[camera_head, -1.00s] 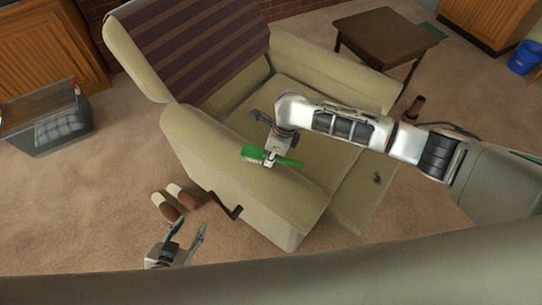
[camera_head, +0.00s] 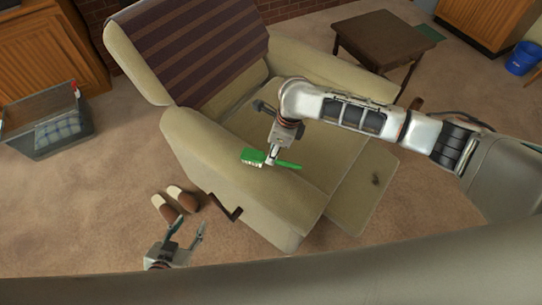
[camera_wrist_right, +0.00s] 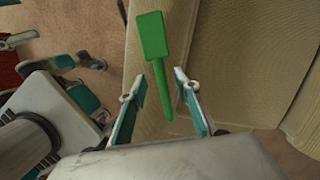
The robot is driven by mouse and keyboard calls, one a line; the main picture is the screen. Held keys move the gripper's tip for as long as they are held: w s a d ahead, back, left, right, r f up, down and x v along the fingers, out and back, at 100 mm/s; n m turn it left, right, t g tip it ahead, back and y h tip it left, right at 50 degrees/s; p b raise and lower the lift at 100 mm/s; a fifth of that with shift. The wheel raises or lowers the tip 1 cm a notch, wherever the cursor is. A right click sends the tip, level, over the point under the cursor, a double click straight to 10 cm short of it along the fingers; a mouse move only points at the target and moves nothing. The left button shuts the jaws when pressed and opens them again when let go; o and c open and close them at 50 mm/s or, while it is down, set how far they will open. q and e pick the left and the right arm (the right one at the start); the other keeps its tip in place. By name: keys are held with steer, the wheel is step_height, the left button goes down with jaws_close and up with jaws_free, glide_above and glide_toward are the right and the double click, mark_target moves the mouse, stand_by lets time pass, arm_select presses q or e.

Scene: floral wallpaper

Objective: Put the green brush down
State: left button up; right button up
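The green brush (camera_head: 254,157) appears to lie on top of the near armrest of the beige armchair (camera_head: 207,147), bristles visible at its left end, handle toward the right. In the right wrist view the brush (camera_wrist_right: 152,36) shows its flat green back, with its handle between my right fingers. My right gripper (camera_head: 270,158) is over the brush. In the wrist view its teal-padded fingers (camera_wrist_right: 160,98) stand apart, with a visible gap on each side of the handle. My left gripper (camera_head: 187,228) is open and empty, low over the carpet near the slippers.
A pair of slippers (camera_head: 182,198) lies on the carpet beside the chair. A grey bin with a plaid cloth (camera_head: 58,130) stands at left, a dark wooden side table (camera_head: 390,38) behind the chair, and a blue bucket (camera_head: 523,58) at far right.

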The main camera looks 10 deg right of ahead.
mark_target(278, 160)
steer(key=v, duration=0.6)
steer(key=shift+r+p, duration=0.2)
steer(key=shift+p, duration=0.2)
